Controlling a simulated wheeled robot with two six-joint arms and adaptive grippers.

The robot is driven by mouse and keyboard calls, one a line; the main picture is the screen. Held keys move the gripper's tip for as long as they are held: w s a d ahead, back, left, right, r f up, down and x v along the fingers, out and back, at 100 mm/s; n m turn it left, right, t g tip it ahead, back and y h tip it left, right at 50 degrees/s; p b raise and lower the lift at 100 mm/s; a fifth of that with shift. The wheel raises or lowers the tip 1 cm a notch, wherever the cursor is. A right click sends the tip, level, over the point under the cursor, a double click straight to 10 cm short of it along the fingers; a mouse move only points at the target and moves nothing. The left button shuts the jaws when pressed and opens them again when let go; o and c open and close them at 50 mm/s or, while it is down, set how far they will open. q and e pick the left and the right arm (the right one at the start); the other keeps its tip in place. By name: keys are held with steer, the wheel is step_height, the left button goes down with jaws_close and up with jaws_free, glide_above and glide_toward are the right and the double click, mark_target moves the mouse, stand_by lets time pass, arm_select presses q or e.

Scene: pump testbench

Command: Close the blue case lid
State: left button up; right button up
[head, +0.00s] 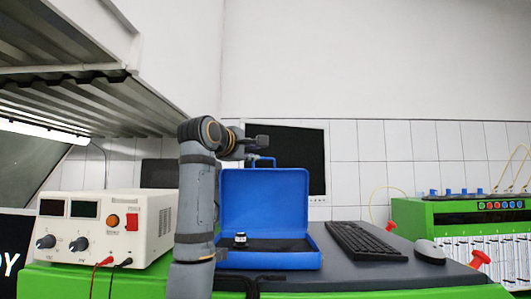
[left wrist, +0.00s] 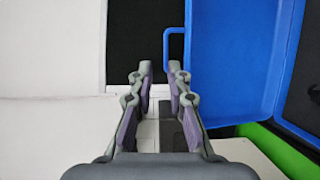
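The blue case (head: 266,262) stands open on the dark bench top, with its blue lid (head: 265,195) upright at the back. A small dark and silver part (head: 240,240) sits inside the case. The blue handle (head: 262,160) sticks up from the lid's top edge. My left gripper (head: 260,142) is just above the lid's top edge, close to the handle. In the left wrist view my left gripper (left wrist: 160,70) is open with a gap between its fingers, and the handle (left wrist: 168,45) lies just beyond the fingertips. The lid (left wrist: 230,60) fills the right side there. My right gripper is out of view.
A power supply (head: 105,225) with red and black leads stands left of my arm. A keyboard (head: 360,241) and mouse (head: 430,251) lie right of the case. A monitor (head: 300,150) is behind the lid. A green test unit (head: 470,215) stands at the far right.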

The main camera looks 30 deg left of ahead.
mark_target(265, 158)
arm_select(q)
steer(key=w+p, duration=0.1)
steer(key=w, duration=0.2)
steer(key=w+a+f+p, duration=0.1)
steer(key=w+p, duration=0.1)
steer(key=w, duration=0.2)
steer(key=w+a+p, duration=0.1)
steer(key=w, duration=0.2)
steer(key=shift+w+f, duration=0.2)
steer(key=shift+w, duration=0.15)
steer(key=shift+s+d, duration=0.1)
steer(key=shift+s+r, duration=0.15)
steer(key=shift+s, duration=0.3)
steer(key=shift+w, duration=0.1)
steer(key=shift+c, duration=1.3)
steer(key=shift+w, duration=0.1)
jaws_close()
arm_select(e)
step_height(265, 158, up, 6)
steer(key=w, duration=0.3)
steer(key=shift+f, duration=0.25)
